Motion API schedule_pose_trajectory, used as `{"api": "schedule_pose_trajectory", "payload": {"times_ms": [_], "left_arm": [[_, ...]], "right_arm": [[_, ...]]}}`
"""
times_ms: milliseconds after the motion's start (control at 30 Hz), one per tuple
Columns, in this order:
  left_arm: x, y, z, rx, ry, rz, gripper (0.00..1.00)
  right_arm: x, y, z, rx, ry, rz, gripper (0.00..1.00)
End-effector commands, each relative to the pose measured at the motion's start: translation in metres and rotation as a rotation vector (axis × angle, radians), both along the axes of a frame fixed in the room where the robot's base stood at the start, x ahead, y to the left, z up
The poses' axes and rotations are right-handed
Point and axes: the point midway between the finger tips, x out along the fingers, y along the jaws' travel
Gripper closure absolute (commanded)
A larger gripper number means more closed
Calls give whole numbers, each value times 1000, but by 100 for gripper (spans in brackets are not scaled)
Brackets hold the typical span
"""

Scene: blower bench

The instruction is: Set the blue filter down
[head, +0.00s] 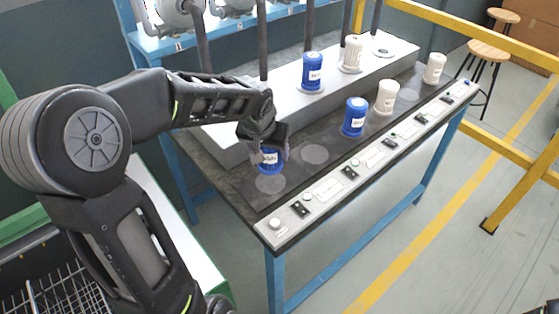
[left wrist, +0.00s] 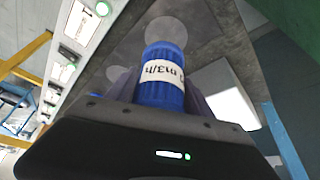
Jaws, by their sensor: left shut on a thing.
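The blue filter (head: 270,163) is a ribbed blue cylinder with a white label. My left gripper (head: 268,150) is shut on it from above, near the left end of the dark bench top. In the left wrist view the filter (left wrist: 163,65) stands between the fingers, its label reading "m3/h". A pale round spot (head: 270,184) on the bench shows just below the filter in the head view. I cannot tell whether the filter touches the bench. My right gripper is not in view.
Another blue filter (head: 355,117) and white filters (head: 387,97) (head: 435,68) stand along the bench. A blue filter (head: 312,73) and a white one (head: 351,54) sit on the raised grey block (head: 235,140). A switch strip (head: 325,188) runs along the front edge. An empty pale spot (head: 314,154) lies right of my gripper.

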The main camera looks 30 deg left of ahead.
Motion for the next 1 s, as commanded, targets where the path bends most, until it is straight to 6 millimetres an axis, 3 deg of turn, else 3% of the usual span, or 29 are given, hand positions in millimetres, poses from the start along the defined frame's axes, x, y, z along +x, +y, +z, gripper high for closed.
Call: {"api": "schedule_pose_trajectory", "payload": {"times_ms": [133, 467, 800, 1000], "left_arm": [[0, 0, -23, 0, 1, 0, 89], [1, 0, -27, 1, -3, 1, 89], [0, 0, -63, 0, 0, 1, 89], [1, 0, -64, 1, -3, 0, 89]], "right_arm": [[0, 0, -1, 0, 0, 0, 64], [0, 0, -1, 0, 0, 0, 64], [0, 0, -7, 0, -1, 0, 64], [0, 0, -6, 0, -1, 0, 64]]}}
